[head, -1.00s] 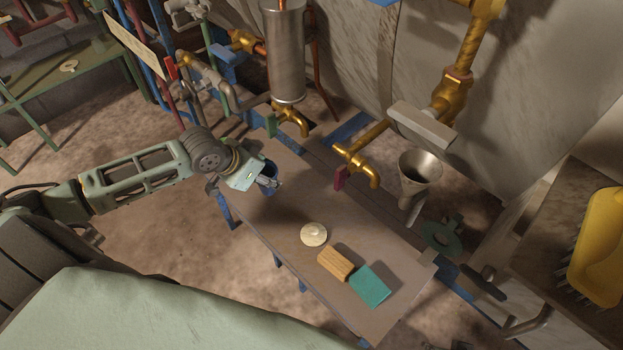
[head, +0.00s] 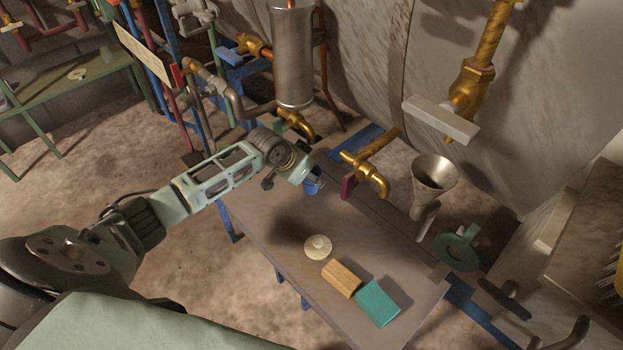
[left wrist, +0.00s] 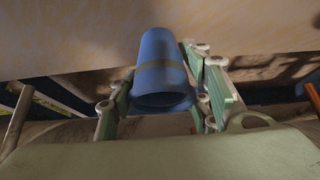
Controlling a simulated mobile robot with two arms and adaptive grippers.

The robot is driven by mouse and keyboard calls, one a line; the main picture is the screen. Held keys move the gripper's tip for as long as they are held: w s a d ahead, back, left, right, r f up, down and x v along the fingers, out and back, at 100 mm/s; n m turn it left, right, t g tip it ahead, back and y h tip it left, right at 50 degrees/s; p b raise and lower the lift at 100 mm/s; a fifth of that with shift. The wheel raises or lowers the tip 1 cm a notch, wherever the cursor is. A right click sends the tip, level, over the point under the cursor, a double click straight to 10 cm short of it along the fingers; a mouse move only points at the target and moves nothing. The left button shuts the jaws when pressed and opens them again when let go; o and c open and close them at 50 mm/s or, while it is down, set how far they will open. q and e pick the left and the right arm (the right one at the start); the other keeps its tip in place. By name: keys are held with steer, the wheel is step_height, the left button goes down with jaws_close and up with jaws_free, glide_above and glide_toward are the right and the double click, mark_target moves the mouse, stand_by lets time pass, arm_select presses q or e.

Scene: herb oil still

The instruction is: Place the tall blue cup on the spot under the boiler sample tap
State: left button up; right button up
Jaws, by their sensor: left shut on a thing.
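The tall blue cup (head: 314,187) is in my left gripper (head: 308,181), mostly hidden by the hand in the head view. In the left wrist view the cup (left wrist: 162,68) shows a dark band and a wide rim, with the fingers of my left gripper (left wrist: 163,103) on both sides. The brass tap with a dark red handle (head: 372,172) comes from the large grey boiler (head: 360,60) and ends just right of the cup. The cup is over the table's far part, left of this spout; whether it touches the table I cannot tell. My right gripper is out of view.
The table (head: 275,225) holds a round cream disc (head: 318,247), a wooden block (head: 341,278) and a teal block (head: 377,303) towards its near end. A second brass tap (head: 297,122) hangs under the steel cylinder (head: 293,60). A metal funnel (head: 434,175) stands right of the boiler tap.

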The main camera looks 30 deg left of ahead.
arm_select(q)
steer(key=shift+w, duration=0.1)
steer(key=shift+f, duration=0.1)
steer(key=o, duration=1.2)
steer(key=shift+f, duration=0.1)
steer(key=shift+r, duration=0.45)
steer(key=p+v, duration=0.2)
steer(key=v, duration=0.3)
steer(key=shift+s+a+r+p, duration=0.1)
steer(key=shift+s+r+p, duration=0.05)
steer(key=shift+s+p, duration=0.15)
steer(key=shift+s+a+f+p, duration=0.25)
steer(key=shift+s+a, duration=0.35)
steer(key=shift+s, duration=1.2)
steer(key=shift+s+a+f+p, duration=0.1)
steer(key=shift+s+a+p, duration=0.45)
steer(key=shift+s, duration=1.25)
steer(key=shift+s+a+f+p, duration=0.15)
steer(key=shift+s+a, duration=0.55)
steer(key=shift+s, duration=1.1)
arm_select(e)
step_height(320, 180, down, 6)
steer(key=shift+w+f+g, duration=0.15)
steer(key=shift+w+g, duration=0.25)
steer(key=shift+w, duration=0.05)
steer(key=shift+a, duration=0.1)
